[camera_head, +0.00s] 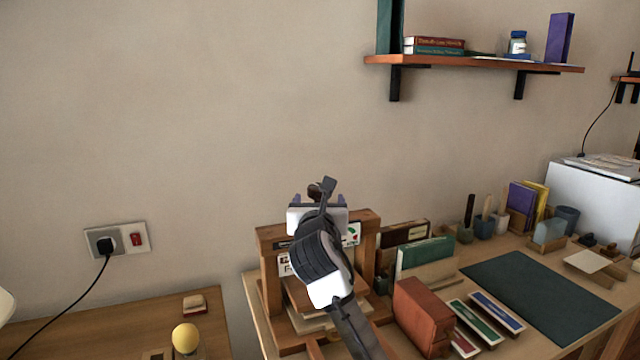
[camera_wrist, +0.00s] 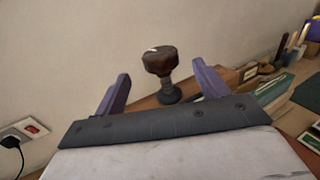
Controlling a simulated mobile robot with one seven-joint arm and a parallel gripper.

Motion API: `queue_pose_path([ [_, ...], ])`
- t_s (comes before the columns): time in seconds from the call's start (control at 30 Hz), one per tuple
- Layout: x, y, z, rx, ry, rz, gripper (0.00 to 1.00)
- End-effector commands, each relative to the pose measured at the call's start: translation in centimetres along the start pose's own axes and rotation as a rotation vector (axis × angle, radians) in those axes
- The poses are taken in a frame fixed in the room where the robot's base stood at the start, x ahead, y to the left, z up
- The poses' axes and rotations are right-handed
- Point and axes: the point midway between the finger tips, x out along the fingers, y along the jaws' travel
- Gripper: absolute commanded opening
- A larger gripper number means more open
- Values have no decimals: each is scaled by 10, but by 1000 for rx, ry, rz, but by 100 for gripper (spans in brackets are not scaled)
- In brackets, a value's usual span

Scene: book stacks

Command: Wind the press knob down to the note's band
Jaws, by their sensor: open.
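The press knob (camera_wrist: 160,61) is dark brown with a small pale mark on top, on a dark post. In the wrist view it stands upright between and beyond the purple fingers of my gripper (camera_wrist: 159,88), apart from both. My gripper is open and empty, over the wooden press (camera_head: 369,245) in the head view. My arm covers the middle of the press and most of the knob there. A white note (camera_head: 284,264) on the press front is partly hidden, and its band cannot be read. A dial label with green and red (camera_head: 352,234) shows at the upper right.
Books stand right of the press, with a reddish-brown block (camera_head: 422,315) in front. Colored slim boxes (camera_head: 497,312) and a dark mat (camera_head: 540,297) lie further right. A wall shelf (camera_head: 475,62) hangs above. The wall behind the press is bare.

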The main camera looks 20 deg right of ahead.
Motion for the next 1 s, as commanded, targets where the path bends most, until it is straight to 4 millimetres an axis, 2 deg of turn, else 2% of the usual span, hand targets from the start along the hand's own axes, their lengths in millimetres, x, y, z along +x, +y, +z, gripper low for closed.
queue_pose_path([
  [0.2, 46, 1, 3, 1, 1, 0, 73],
  [0.4, 77, 1, 2, 1, 0, 0, 73],
  [0.6, 92, 1, 1, 2, -1, 0, 73],
  [0.93, 94, 0, 1, 2, -2, 0, 73],
  [1.0, 94, 0, 1, 2, -2, 0, 64],
])
